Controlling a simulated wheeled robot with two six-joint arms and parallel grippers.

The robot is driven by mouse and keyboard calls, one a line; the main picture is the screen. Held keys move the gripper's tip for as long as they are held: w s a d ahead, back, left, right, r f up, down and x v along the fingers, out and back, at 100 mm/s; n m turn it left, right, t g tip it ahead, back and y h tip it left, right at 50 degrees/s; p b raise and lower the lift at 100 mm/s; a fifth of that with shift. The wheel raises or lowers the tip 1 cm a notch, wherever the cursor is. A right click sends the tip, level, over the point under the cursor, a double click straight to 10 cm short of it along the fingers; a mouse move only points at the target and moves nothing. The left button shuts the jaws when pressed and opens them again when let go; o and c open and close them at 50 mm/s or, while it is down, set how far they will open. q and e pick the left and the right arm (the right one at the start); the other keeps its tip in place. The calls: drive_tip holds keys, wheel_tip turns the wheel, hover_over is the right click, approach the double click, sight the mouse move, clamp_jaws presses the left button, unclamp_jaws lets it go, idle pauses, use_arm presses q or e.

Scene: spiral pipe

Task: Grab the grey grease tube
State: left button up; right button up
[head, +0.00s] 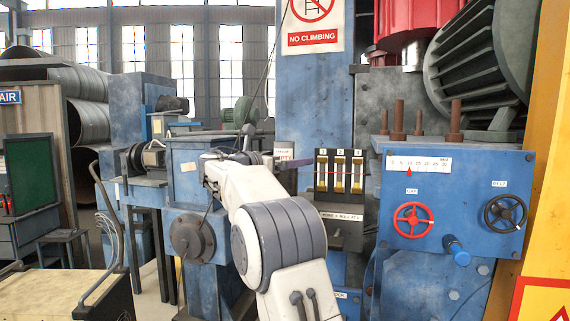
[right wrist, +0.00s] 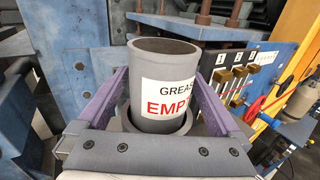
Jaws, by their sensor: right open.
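The grey grease tube (right wrist: 165,60) stands upright in the right wrist view, with a white label reading "GREAS…" and a red "EMPT…". Its lower end sits inside a grey ring-shaped holder (right wrist: 128,121). In the head view the tube (head: 284,150) is small and partly hidden behind my right wrist. My right gripper (right wrist: 158,76) is open, with one purple finger on each side of the tube. Whether the fingers touch it cannot be told. In the head view this gripper (head: 268,160) reaches right towards the tube. My left gripper is not in view.
A gauge panel with yellow sliders (head: 339,172) stands right of the tube. Further right is a blue control box (head: 455,185) with a red handwheel (head: 413,220) and a black one (head: 506,213). Blue machinery (head: 190,165) stands left of my arm.

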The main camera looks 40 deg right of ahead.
drive_tip(key=shift+d, duration=0.2)
drive_tip(key=c, duration=1.4)
drive_tip(key=shift+c, duration=0.3)
drive_tip(key=shift+r, duration=0.1)
